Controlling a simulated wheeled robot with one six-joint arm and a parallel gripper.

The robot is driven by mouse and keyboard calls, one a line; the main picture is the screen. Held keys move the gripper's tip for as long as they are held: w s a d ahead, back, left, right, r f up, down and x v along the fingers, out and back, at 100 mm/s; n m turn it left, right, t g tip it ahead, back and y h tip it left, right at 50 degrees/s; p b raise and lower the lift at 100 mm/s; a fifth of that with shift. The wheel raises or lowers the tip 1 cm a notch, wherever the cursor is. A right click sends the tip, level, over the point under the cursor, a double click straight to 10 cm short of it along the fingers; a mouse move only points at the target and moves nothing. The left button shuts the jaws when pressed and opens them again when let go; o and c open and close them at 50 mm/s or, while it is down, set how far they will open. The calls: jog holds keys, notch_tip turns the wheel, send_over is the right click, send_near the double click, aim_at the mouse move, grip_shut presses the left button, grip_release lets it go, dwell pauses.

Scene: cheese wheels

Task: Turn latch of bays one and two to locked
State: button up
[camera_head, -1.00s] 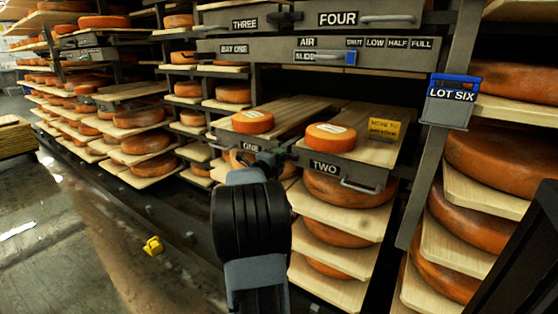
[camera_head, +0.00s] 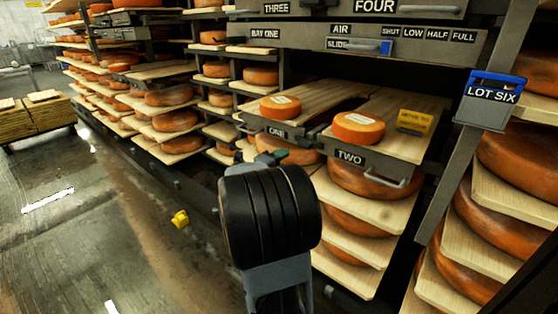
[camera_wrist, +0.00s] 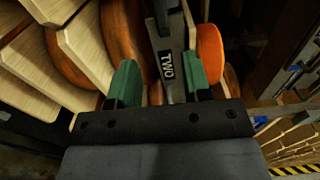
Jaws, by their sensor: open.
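Drawer ONE (camera_head: 277,132) and drawer TWO (camera_head: 350,157) are pulled-out wooden boards with dark labelled fronts and bar handles. A small orange cheese (camera_head: 281,106) stands on ONE and another orange cheese (camera_head: 358,127) on TWO. A rail above carries the label BAY ONE (camera_head: 265,35). I cannot make out a latch for certain.
A yellow card (camera_head: 414,121) stands on board TWO. The rail has a blue-tipped air slide (camera_head: 386,47). A blue-topped LOT SIX holder (camera_head: 490,98) hangs on the right post. Cheese racks stand both sides. The floor at left (camera_head: 80,220) is mostly open, with a yellow object (camera_head: 180,218).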

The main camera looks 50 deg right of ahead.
jog(key=shift+a, duration=0.75)
jog(key=w+a+r+n+t+y+p, duration=0.4)
jog(key=w+a+r+n+t+p, duration=0.55)
jog(key=r+p, duration=0.2)
jog(key=w+a+r+n+t+y+p, duration=0.1)
jog(key=a+r+n+t+y+p, duration=0.1)
jog(key=a+r+n+y+p, duration=0.35)
jog(key=w+a+r+n+t+y+p, duration=0.1)
jog(key=a+r+n+y+p, duration=0.25)
jog(key=a+n+p, duration=0.35)
jog(key=s+a+r+n+g+y+p, duration=0.2)
jog(key=s+a+r+n+y+p, duration=0.15)
jog(key=a, duration=0.25)
jog(key=s+a+r+n+g+y+p, duration=0.1)
jog(key=s+a+r+n+y+p, duration=0.1)
jog(key=a+n+p, duration=0.25)
jog(key=s+a+r+n+g+p, duration=0.3)
jog(key=s+r+n+g+p, duration=0.1)
jog(key=s, duration=0.6)
jog(key=n+g+p, duration=0.1)
jog(key=n+p, duration=0.1)
jog(key=p, duration=0.1)
jog(key=shift+s+a+r+g, duration=0.15)
jog(key=shift+s+a+g, duration=0.05)
jog(key=shift+s+g, duration=0.2)
